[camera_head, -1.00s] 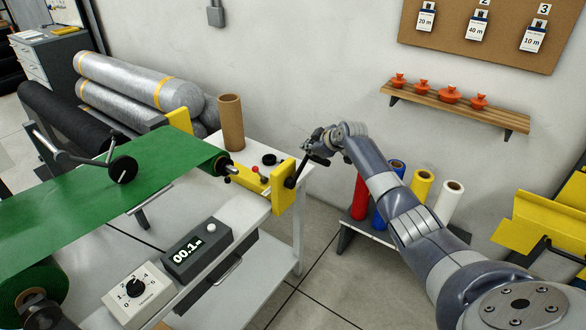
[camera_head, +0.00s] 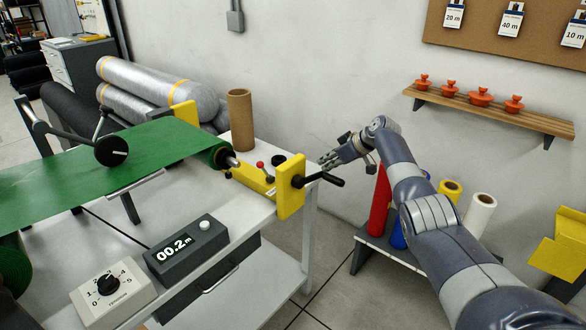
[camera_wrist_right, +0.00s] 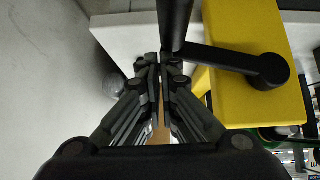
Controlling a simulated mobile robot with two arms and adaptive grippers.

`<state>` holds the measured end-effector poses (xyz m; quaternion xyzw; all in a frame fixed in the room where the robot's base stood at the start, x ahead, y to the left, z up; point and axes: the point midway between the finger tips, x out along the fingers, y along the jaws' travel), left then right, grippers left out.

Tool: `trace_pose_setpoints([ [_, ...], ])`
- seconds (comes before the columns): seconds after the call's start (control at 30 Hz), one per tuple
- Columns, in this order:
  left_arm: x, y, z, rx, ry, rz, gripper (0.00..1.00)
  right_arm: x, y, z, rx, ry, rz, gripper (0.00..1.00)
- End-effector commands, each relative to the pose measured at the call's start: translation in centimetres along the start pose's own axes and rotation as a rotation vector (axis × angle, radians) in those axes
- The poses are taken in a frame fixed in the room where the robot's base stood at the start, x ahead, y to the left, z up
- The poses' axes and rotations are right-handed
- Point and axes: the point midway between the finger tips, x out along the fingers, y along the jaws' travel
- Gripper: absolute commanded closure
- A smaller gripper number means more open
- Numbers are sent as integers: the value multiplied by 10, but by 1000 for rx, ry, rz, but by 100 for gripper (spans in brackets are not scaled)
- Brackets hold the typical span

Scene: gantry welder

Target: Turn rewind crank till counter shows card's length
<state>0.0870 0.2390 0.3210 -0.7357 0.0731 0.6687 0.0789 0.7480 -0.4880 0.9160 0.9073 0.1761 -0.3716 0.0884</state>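The rewind crank is a black lever with a black handle (camera_head: 322,180) on a yellow bracket (camera_head: 291,187) at the table's right end; it also shows in the right wrist view (camera_wrist_right: 175,25). My right gripper (camera_head: 328,160) is just behind and above the handle, apart from it in the head view. Its fingers (camera_wrist_right: 160,70) are together with only a thin gap and hold nothing visible. The dark counter box (camera_head: 186,246) reads 00.2 m. Cards on the corkboard read 20 m (camera_head: 453,16), 40 m (camera_head: 511,22) and 10 m (camera_head: 573,34). My left gripper is out of view.
Green sheet (camera_head: 120,165) runs across the table to a roller by the crank. A dial box (camera_head: 112,292) stands beside the counter. A brown tube (camera_head: 240,118) stands behind. Coloured rolls (camera_head: 378,205) stand on a low rack under my right arm. A wall shelf (camera_head: 490,108) holds orange knobbed pieces.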

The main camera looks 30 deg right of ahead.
Motion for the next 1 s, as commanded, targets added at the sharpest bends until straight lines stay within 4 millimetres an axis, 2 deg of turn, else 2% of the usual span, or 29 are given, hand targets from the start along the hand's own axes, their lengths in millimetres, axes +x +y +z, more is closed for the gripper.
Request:
trace_pose_setpoints([
  [0.03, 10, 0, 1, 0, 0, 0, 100, 8, 1, 12, 0, -9, 3, 100],
  [0.3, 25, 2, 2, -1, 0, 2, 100, 18, 0, 21, 0, -9, 4, 100],
  [1.0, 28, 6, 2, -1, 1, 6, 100, 19, -2, 18, -1, 0, 1, 100],
])
